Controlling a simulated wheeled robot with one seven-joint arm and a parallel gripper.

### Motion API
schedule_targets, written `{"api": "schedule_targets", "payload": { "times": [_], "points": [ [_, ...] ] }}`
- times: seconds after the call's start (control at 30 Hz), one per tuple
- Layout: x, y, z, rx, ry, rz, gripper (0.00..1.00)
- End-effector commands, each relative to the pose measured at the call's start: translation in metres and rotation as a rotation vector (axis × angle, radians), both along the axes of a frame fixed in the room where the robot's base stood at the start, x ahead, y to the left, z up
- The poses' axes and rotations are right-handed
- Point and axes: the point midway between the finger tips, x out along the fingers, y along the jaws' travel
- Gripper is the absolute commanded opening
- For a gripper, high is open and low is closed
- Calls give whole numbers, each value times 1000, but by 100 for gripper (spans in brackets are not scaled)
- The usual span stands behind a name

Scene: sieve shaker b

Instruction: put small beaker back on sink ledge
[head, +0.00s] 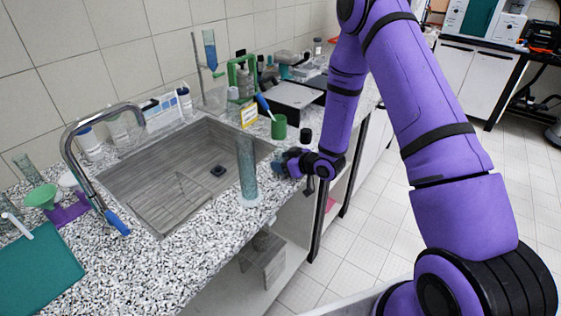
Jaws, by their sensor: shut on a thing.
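My gripper (284,166) is at the right end of the sink, low over the speckled counter edge. It is shut on a small bluish, glassy thing (277,167), which looks like the small beaker. My own fingers and wrist hide most of it, and I cannot tell whether it touches the counter. The sink (150,195) is a grey basin set into the speckled counter. Its front ledge (212,212) runs along the near side of the basin, to the left of my gripper.
A tall glass cylinder (246,172) stands on the ledge just left of my gripper. A green cup (279,128) and a yellow-white box (249,114) stand behind it. The faucet (72,160) arches over the basin's left side. The front counter between cylinder and faucet is clear.

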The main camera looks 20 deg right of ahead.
Motion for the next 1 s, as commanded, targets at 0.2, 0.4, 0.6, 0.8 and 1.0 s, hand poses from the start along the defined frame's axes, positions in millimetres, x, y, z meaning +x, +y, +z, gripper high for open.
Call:
{"api": "schedule_targets", "payload": {
  "times": [0.2,0.4,0.6,0.8,1.0],
  "points": [
    [0,0,-3,0,0,0,63],
    [0,0,-3,0,0,0,79],
    [0,0,-1,0,0,0,79],
    [-16,-13,9,-1,1,-3,79],
    [-47,-35,24,0,1,-4,79]
  ]
}}
